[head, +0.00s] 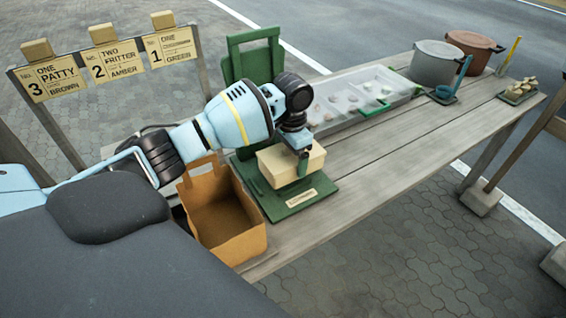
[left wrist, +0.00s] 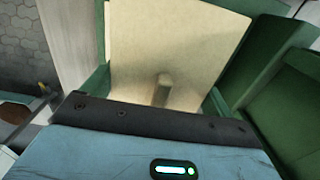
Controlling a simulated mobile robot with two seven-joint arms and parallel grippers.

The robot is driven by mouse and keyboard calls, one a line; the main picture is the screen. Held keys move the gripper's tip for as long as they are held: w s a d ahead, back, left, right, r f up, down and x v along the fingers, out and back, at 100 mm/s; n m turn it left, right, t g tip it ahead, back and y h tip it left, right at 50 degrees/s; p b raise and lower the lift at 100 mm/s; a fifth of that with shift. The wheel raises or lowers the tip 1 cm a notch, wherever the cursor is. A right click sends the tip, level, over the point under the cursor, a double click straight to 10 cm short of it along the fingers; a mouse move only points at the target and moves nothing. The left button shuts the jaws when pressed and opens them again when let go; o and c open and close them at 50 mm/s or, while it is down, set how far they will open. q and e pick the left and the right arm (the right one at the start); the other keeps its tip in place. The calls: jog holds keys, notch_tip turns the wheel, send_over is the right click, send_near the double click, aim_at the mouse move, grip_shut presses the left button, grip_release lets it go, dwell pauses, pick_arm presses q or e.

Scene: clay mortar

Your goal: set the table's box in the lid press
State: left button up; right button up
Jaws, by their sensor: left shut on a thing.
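The box (head: 288,164) is pale cream with flat sides. It sits at the green lid press (head: 305,207), over its base plate; whether it rests fully on the plate I cannot tell. The press's upright green back (head: 246,55) rises behind my arm. My left gripper (head: 303,165) is shut on the box from above, with one finger showing against its near right side. In the left wrist view the box (left wrist: 160,45) fills the upper middle, with green press parts (left wrist: 265,65) on both sides. My right gripper is not in view.
An open brown paper bag (head: 225,225) stands left of the press. A clear compartment tray (head: 365,98), a grey pot (head: 434,63), a brown pot (head: 474,50) and a small dish with pale pieces (head: 520,90) stand farther along the table. Order cards (head: 115,62) hang at left. The front planks are clear.

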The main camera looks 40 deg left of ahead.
pick_arm(q)
jog(key=shift+s+a, duration=0.2)
jog(key=shift+a, duration=0.75)
notch_tip(320, 180, down, 4)
jog(key=shift+r, duration=0.2)
jog(key=shift+f, duration=0.2)
jog(key=o, duration=0.9)
